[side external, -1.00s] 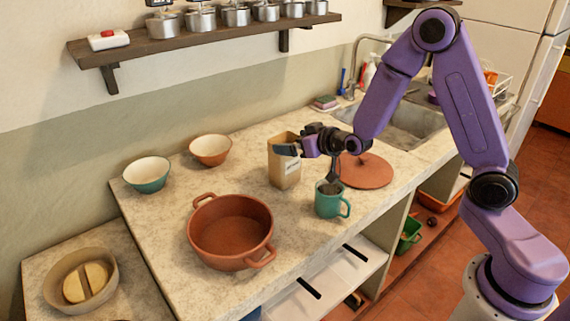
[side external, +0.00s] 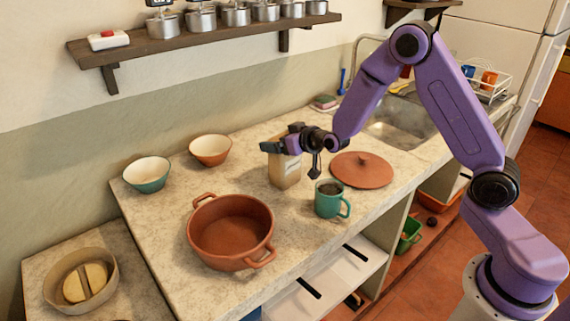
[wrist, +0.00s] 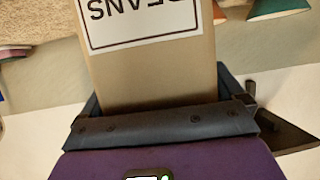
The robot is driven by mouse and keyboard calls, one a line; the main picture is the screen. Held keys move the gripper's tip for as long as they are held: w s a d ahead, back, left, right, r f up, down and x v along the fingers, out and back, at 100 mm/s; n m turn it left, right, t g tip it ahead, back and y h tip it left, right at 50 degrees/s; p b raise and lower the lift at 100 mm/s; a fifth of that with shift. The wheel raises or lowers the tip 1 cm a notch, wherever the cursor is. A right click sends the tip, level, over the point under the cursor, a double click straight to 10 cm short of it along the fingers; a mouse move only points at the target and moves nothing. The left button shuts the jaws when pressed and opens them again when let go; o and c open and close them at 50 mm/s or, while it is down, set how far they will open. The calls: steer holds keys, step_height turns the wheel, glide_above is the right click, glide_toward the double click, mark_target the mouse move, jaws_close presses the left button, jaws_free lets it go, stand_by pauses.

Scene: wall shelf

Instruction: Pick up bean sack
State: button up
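The bean sack (side external: 285,171) is a tan, box-shaped bag with a white label, standing upright on the counter behind the green mug. In the wrist view the sack (wrist: 155,75) fills the middle, its label reading BEANS upside down. My gripper (side external: 291,153) is at the upper part of the sack and hides its top in the side view. Its fingers are spread wide, one on each side of the sack (wrist: 160,100). I cannot tell whether either finger touches it.
A green mug (side external: 328,204) stands just in front of the sack. A terracotta lid (side external: 362,172) lies to the right, a terracotta pot (side external: 230,240) stands front left. Two bowls (side external: 147,177) (side external: 210,151) are to the left. A wall shelf (side external: 200,40) with pots hangs above.

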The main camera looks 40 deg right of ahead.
steer(key=shift+r, duration=0.1)
steer(key=c, duration=1.1)
steer(key=shift+r, duration=0.45)
steer(key=shift+c, duration=0.3)
steer(key=s+r, duration=1.2)
steer(key=s, duration=0.2)
steer(key=shift+d, duration=0.35)
